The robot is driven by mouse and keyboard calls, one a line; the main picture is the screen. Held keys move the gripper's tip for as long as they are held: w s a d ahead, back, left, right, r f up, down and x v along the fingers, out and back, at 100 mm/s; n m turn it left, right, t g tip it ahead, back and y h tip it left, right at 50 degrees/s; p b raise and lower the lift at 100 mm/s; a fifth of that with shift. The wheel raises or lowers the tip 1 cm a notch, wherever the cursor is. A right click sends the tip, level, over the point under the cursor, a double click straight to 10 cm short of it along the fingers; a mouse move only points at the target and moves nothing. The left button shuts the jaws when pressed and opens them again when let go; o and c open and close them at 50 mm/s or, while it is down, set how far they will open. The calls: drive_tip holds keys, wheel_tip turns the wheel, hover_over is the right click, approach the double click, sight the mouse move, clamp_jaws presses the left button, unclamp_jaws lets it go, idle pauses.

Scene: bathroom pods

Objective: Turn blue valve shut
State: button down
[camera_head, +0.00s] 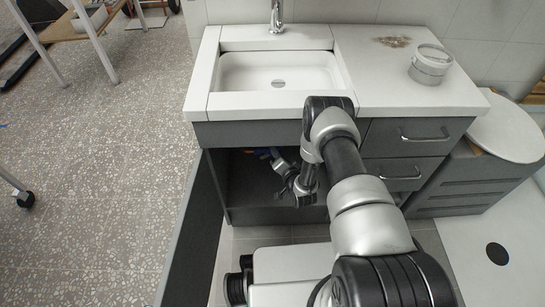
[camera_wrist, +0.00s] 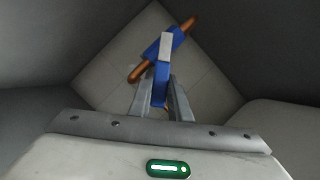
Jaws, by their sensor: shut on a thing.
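The blue valve (camera_wrist: 178,38) sits on a copper-coloured pipe that runs diagonally in the wrist view. Its blue handle (camera_wrist: 160,84) points down the picture toward my gripper (camera_wrist: 162,98). My gripper is shut on the handle, with one grey finger on each side of it. In the head view my gripper (camera_head: 287,168) is inside the open cabinet under the sink. A small blue part of the valve (camera_head: 261,152) shows beside it there, and the rest is hidden by my arm and the shadow.
The cabinet door (camera_head: 196,232) stands open at the left. The white sink (camera_head: 278,84) and countertop are above the opening, with a round container (camera_head: 430,66) on top. Drawers (camera_head: 408,137) are at the right. Dark cabinet walls surround the valve closely.

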drive_tip(key=a+r+n+h, duration=0.1)
drive_tip(key=a+r+n, duration=0.1)
drive_tip(key=n, duration=0.1)
drive_tip(key=shift+a+g+h+p, duration=0.1)
drive_tip(key=shift+g+h+p, duration=0.25)
drive_tip(key=shift+g+h, duration=0.05)
drive_tip(key=shift+w+a+r+n+h+b, duration=0.1)
drive_tip(key=shift+a+n+h+b, duration=0.15)
drive_tip(key=shift+a+n+h, duration=0.35)
drive_tip(key=shift+s+a+r+n+h+b, duration=0.15)
drive_tip(key=shift+a+n+h, duration=0.25)
drive_tip(key=shift+n, duration=0.4)
drive_tip(key=shift+w+a+r+n+h+b, duration=0.15)
drive_tip(key=shift+a+n+h+b, duration=0.25)
drive_tip(key=shift+n, duration=0.3)
drive_tip(key=shift+a+f, duration=0.1)
drive_tip(key=shift+a, duration=0.05)
drive_tip(key=c, duration=1.6)
unclamp_jaws()
drive_tip(key=shift+c, duration=0.2)
drive_tip(key=p+v, duration=0.4)
drive_tip(key=v, duration=1.3)
drive_tip(key=shift+r, duration=0.25)
